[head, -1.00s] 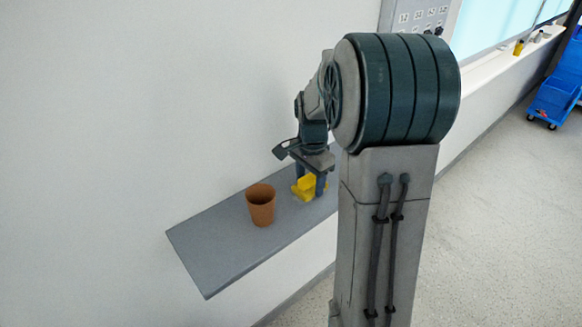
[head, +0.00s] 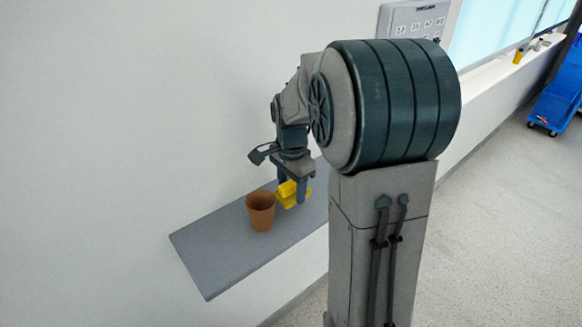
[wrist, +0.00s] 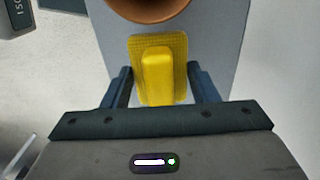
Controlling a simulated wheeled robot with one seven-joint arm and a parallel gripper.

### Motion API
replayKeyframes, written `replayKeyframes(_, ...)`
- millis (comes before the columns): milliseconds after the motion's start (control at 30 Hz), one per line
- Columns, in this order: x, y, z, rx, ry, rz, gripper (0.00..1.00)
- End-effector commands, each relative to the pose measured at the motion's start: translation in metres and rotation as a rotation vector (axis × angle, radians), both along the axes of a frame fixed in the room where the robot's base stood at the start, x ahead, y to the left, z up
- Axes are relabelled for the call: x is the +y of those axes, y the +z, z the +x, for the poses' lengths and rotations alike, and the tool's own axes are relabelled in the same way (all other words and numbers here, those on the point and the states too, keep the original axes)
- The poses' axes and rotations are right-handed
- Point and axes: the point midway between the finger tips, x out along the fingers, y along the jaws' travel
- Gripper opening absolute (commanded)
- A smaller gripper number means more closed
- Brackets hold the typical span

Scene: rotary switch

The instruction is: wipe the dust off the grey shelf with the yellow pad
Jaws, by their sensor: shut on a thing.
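The yellow pad (head: 290,196) has a raised grip block and shows in the wrist view (wrist: 160,72) between my fingers. My gripper (head: 292,190) is shut on the pad, just right of the pot and over the shelf; it also shows in the wrist view (wrist: 160,88). The grey shelf (head: 225,258) juts from the wall as a flat slab, and its right part is hidden behind my arm. I cannot tell whether the pad touches the shelf. No dust can be made out on the visible part of the shelf.
A brown pot (head: 261,212) stands upright on the shelf, close to the left of the pad; its rim shows at the top of the wrist view (wrist: 148,8). The shelf's left end is clear. A panel (head: 415,22) is on the wall at the back.

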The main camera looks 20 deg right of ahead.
Motion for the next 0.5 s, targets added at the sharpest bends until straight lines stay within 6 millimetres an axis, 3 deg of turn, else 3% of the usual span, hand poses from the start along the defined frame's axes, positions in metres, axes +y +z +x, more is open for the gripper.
replayKeyframes(300,-0.001,0.033,0.0,-0.002,-0.001,0.0,0.32)
replayKeyframes(500,-0.001,0.043,0.0,-0.001,-0.002,-0.001,0.32)
